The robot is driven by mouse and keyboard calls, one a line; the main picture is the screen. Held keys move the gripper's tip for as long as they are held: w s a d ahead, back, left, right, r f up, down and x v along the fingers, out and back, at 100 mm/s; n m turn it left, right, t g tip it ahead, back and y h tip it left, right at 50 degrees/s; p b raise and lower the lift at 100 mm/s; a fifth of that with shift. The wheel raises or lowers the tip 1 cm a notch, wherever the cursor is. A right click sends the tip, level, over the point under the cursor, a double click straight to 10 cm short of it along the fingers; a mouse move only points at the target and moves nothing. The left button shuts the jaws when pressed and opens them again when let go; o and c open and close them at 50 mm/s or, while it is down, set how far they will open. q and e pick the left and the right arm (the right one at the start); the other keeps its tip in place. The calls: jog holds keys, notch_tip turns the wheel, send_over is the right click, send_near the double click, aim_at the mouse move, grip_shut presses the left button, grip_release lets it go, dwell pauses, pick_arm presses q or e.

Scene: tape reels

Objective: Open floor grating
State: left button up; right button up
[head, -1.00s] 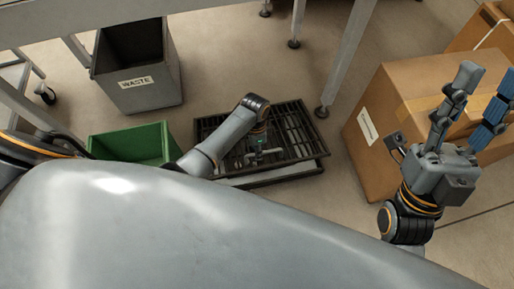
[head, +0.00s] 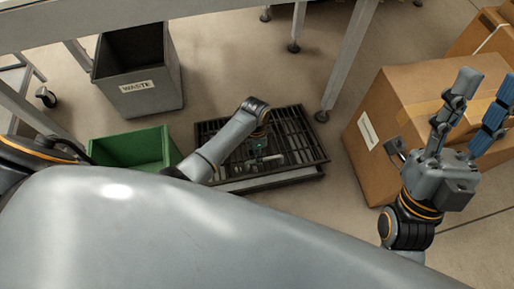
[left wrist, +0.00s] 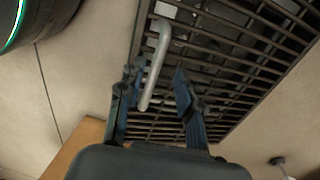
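The dark floor grating (head: 297,125) lies on the floor in the middle of the head view, its bars running over a dark space. A pale band shows below its near edge. A bent grey handle (left wrist: 158,52) rises over the grating in the left wrist view; it also shows small in the head view (head: 268,159). My left gripper (left wrist: 157,92) points down over the grating, open, with the handle's free end between its fingers and a gap visible on the right side. Contact on the left finger is unclear. My right gripper (head: 474,106) is raised, open and empty, at the right.
A green bin (head: 133,148) stands left of the grating, with a grey waste bin (head: 148,100) behind it. Cardboard boxes (head: 378,170) stand on the right. Table legs (head: 349,62) come down behind the grating.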

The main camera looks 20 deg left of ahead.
pick_arm(q)
notch_tip(320, 180, up, 12)
jog(key=w, duration=0.1)
jog(key=shift+a, duration=0.4)
jog(key=shift+f, duration=0.1)
